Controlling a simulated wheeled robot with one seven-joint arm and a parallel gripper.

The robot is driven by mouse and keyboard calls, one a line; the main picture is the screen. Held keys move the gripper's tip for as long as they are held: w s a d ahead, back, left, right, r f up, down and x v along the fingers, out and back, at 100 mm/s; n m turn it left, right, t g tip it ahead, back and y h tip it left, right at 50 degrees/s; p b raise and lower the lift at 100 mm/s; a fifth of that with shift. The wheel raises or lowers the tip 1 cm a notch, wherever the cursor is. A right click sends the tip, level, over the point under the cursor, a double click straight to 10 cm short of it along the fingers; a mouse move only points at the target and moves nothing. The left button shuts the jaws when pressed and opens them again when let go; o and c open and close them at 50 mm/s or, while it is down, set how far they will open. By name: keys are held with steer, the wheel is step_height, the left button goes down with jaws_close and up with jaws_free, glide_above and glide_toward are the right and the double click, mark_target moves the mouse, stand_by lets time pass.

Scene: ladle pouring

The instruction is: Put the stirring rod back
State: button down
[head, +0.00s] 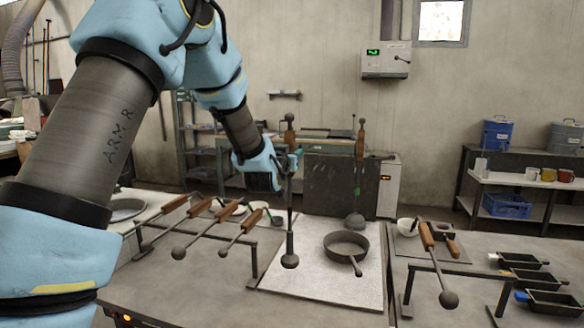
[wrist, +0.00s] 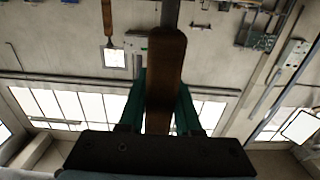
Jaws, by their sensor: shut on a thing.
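My gripper (head: 287,165) is shut on a long dark rod (head: 290,210), which I take to be the stirring rod. The rod hangs upright, its wooden handle in the jaws and its thick dark end low over the left part of a pale mat (head: 320,290). I cannot tell whether that end touches the mat. In the wrist view the wooden handle (wrist: 166,60) stands between the green-sided fingers (wrist: 162,105). A left rack (head: 253,262) carries several wooden-handled tools with dark round ends. A right rack (head: 502,298) carries a similar tool (head: 437,265).
A dark pan (head: 338,238) with a handle sits on the mat, right of the rod. Another wooden-handled tool (head: 359,160) stands upright behind it. The mat's front is clear.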

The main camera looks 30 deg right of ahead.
mark_target(290, 195)
steer(key=shift+f+p, duration=0.75)
steer(key=shift+f, duration=1.35)
steer(key=c, duration=0.6)
jaws_free()
steer(key=shift+f, duration=0.1)
